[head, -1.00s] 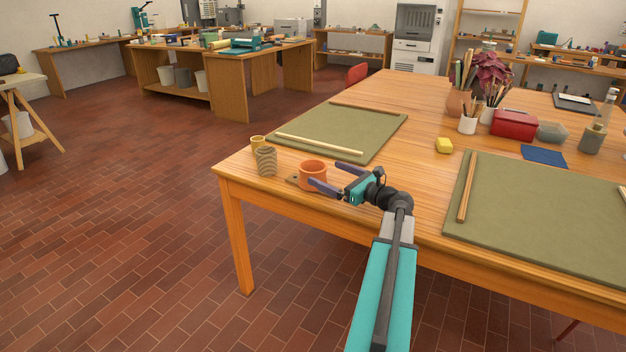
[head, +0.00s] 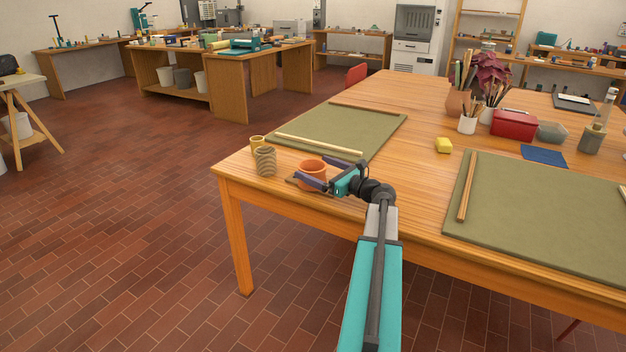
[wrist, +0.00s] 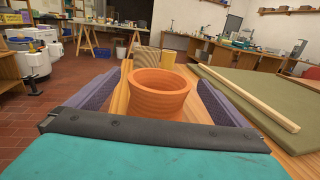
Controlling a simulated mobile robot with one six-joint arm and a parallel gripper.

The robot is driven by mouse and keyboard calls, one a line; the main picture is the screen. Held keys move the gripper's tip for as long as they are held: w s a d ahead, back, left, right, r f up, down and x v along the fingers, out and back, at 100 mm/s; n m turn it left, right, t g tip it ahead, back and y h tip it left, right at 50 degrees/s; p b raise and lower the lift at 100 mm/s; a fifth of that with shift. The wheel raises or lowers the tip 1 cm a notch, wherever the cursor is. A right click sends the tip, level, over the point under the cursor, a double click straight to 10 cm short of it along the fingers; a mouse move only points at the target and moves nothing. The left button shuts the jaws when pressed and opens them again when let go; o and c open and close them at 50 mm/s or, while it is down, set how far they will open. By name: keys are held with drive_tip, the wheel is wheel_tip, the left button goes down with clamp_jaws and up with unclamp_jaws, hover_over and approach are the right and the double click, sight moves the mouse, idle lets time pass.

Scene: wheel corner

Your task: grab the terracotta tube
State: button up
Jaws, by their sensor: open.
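The terracotta tube (head: 312,167) is a short, wide orange ring standing upright near the table's front left corner. In the wrist view the terracotta tube (wrist: 158,95) stands between my two purple fingers, with a gap to the right finger; contact on the left is unclear. My gripper (head: 313,174) is open and low over the table, reaching in from the right. In the wrist view my gripper (wrist: 160,82) has a finger on each side of the tube. The tube's lower part is hidden by the gripper body.
A ribbed tan tube (head: 265,162) stands just left of the terracotta tube, with a small yellow cup (head: 257,143) behind it. A green mat (head: 345,133) with a wooden strip (head: 318,145) lies behind. The table edge (head: 285,204) is close in front.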

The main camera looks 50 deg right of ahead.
drive_tip(key=shift+w, duration=0.9)
drive_tip(key=c, duration=1.4)
